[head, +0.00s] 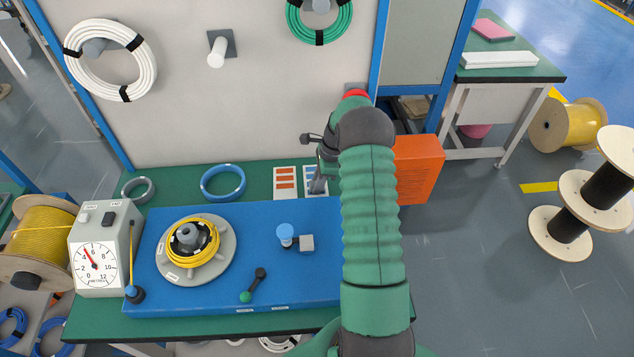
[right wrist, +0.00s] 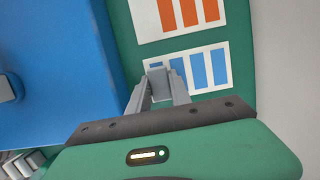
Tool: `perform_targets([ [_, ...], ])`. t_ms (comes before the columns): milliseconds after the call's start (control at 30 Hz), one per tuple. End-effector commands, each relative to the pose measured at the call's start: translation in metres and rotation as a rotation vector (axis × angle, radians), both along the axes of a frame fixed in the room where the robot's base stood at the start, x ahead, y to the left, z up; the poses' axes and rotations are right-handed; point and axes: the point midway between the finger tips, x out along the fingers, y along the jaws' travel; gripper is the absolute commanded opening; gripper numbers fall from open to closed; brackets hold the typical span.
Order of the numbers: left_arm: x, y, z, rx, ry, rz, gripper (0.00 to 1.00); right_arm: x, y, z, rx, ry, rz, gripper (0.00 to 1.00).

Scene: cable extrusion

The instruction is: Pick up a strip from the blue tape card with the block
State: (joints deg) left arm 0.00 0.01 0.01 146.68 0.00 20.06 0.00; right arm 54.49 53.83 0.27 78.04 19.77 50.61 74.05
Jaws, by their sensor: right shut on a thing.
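The blue tape card (right wrist: 212,68) is a white card with blue strips on the green bench top, partly covered by my gripper in the right wrist view. In the head view the card (head: 309,172) shows only in part beside my arm. My right gripper (right wrist: 160,90) is shut on a small grey block (right wrist: 159,82). The block is over the card's left end, overlapping a blue strip; I cannot tell whether it touches the card. In the head view the right gripper (head: 318,182) is largely hidden by my arm. My left gripper is not in view.
An orange-strip card (head: 285,182) lies left of the blue one. The raised blue board (head: 200,285) carries a yellow cable coil (head: 193,242) and small levers. A blue ring (head: 223,183) lies behind it. An orange box (head: 418,168) stands to the right, and a grey panel (head: 250,110) rises behind.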

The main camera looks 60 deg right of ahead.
Motion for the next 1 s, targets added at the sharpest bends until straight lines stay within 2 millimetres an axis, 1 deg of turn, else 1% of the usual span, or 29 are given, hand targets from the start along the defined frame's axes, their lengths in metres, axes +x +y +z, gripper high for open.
perform_targets([
  [267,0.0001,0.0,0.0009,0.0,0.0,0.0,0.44,0.0003,0.0007,0.0017,-0.001,-0.001,0.001,0.0],
  [500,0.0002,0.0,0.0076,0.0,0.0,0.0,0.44,0.0001,0.0015,0.0024,0.0,-0.001,0.001,0.0],
  [1000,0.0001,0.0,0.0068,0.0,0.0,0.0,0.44,-0.0001,0.0017,0.001,-0.001,-0.001,0.001,0.0],
])
